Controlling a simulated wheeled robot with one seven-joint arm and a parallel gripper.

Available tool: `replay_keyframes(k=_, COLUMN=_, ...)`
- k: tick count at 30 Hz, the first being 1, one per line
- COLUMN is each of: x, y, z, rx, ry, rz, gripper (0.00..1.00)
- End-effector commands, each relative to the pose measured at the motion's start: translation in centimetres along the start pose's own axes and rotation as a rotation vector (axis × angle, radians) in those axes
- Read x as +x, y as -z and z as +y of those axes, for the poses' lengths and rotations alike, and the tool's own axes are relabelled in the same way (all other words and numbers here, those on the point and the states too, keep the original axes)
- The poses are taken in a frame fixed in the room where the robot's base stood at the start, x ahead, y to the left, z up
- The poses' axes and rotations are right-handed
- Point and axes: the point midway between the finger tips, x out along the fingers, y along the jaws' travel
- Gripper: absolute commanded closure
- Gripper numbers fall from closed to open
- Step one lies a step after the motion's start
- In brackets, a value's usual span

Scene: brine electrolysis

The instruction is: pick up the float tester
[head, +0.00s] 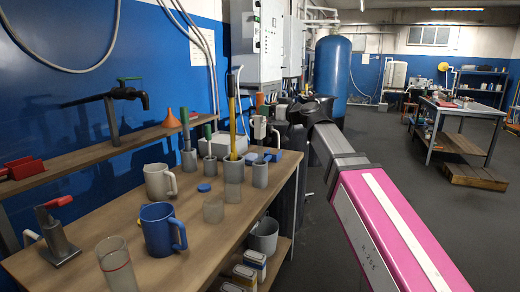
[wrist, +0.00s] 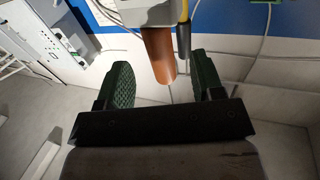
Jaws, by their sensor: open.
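My gripper (wrist: 162,80) is open; its two green textured fingers stand on either side of an orange-brown cylindrical handle (wrist: 157,52) in the wrist view. The handle lies between the fingers with a gap to each side, so it is not gripped. I take it to be the float tester, but cannot be sure from its look. In the head view an orange-brown handle (head: 260,99) rises above the grey holders at the bench's right end, beside my dark wrist. My fingertips are hard to make out there, and the handle's lower part is partly hidden.
A yellow-handled tool (head: 232,117) stands close by in a grey holder (head: 234,171). A green-handled tool (head: 185,125) stands left of it. A blue mug (head: 162,230), a beige mug (head: 159,182) and a glass (head: 117,266) stand on the wooden bench (head: 85,255).

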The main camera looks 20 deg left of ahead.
Motion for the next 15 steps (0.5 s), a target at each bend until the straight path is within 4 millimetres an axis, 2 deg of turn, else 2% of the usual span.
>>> replay_keyframes(k=2, x=1.3, y=0.0, z=0.1, rx=0.001, ry=0.001, rz=-0.001, gripper=0.39)
replay_keyframes(k=10, x=3.1, y=0.0, z=0.1, rx=0.001, ry=0.000, rz=-0.002, gripper=0.39)
replay_keyframes(k=15, x=5.6, y=0.0, z=0.2, rx=0.001, ry=0.001, rz=-0.002, gripper=0.39)
